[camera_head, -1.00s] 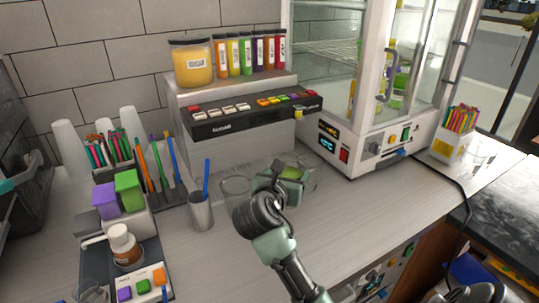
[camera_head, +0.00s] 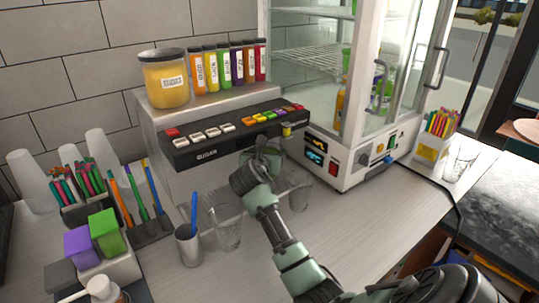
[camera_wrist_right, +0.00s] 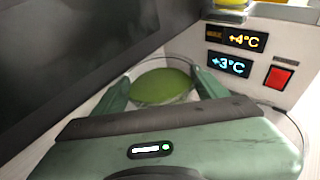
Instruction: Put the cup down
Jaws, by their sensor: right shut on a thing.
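The cup with green liquid (camera_wrist_right: 160,86) shows in the right wrist view between my gripper's two fingers. My right gripper (camera_wrist_right: 158,76) is shut on it. In the head view my right gripper (camera_head: 266,157) is just in front of the dispenser, below its button panel, and it hides nearly all of the held cup. I cannot tell whether the cup's base touches the counter. My left gripper is not in view.
Clear empty cups stand on the counter left (camera_head: 226,228) and right (camera_head: 301,192) of my right forearm. The dispenser (camera_head: 165,150) is behind, the glass cabinet (camera_head: 345,165) right. A grey holder with a blue pen (camera_head: 188,246) stands left. The front counter (camera_head: 215,285) is clear.

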